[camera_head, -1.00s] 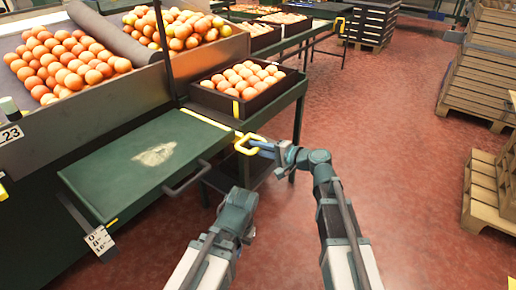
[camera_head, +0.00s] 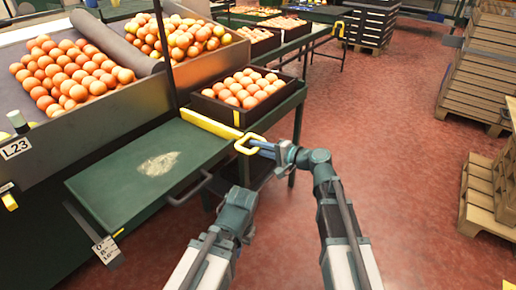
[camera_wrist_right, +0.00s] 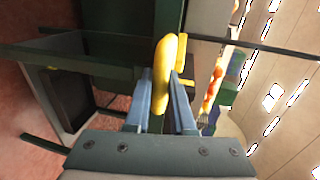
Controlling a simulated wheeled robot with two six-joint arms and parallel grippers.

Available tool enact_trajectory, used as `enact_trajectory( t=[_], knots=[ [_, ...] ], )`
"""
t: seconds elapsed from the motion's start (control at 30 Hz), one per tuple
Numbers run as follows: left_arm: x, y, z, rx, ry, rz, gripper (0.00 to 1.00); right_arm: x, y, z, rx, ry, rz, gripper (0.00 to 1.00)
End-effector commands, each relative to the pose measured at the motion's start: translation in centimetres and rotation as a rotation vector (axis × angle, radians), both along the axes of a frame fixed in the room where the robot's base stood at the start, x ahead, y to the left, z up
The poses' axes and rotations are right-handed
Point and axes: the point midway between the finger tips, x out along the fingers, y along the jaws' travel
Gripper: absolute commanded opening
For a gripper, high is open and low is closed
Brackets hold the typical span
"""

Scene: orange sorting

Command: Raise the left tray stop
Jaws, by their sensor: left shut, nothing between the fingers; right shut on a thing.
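The yellow tray stop (camera_head: 208,123) is a bar along the far right edge of the green tray (camera_head: 110,190). It stands above the tray surface as a visible yellow face. A yellow loop handle (camera_head: 243,148) sits at its right end. My right gripper (camera_head: 262,148) is shut on this handle; in the right wrist view the handle (camera_wrist_right: 165,70) lies between the blue fingers (camera_wrist_right: 161,105). My left gripper (camera_head: 241,194) is below it, apart from the handle, shut and empty; its fingertips are hard to make out.
A dark crate of oranges (camera_head: 243,92) stands behind the stop. The sloped bin at left holds oranges (camera_head: 68,75). A dark handle (camera_head: 188,190) sticks out from the tray's front. A scale plate (camera_head: 106,249) hangs at its corner. Pallets (camera_head: 490,190) stand right; the red floor between is clear.

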Motion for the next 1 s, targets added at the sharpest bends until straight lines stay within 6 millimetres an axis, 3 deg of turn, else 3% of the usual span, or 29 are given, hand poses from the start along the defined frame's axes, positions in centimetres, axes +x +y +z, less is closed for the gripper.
enact_trajectory(
  t=[0.03, 0.37, 0.4, 0.53, 0.83, 1.0],
  knots=[
    [0.0, 0.0, 0.9, 0.000, 0.000, 0.000, 0.00, 0.0, 0.0, 1.0, 0.001, 0.000, -0.001, 0.00],
    [0.0, 0.0, 0.8, 0.001, 0.000, 0.000, 0.00, 0.1, -0.1, 0.9, 0.005, -0.001, -0.005, 0.00],
    [0.0, 0.0, 0.8, 0.001, 0.000, 0.000, 0.00, 0.1, -0.1, 0.9, 0.005, -0.001, -0.005, 0.29],
    [0.0, 0.0, 0.8, 0.001, 0.000, 0.000, 0.00, 0.1, -0.1, 0.9, 0.005, 0.000, -0.004, 0.52],
    [0.0, 0.0, 0.8, 0.001, 0.000, 0.000, 0.00, 0.0, -0.1, 0.8, 0.001, 0.000, -0.002, 0.52],
    [0.0, 0.0, 1.3, 0.001, 0.000, 0.001, 0.00, -1.2, -1.6, 1.3, 0.001, 0.000, -0.004, 0.52]
  ],
)
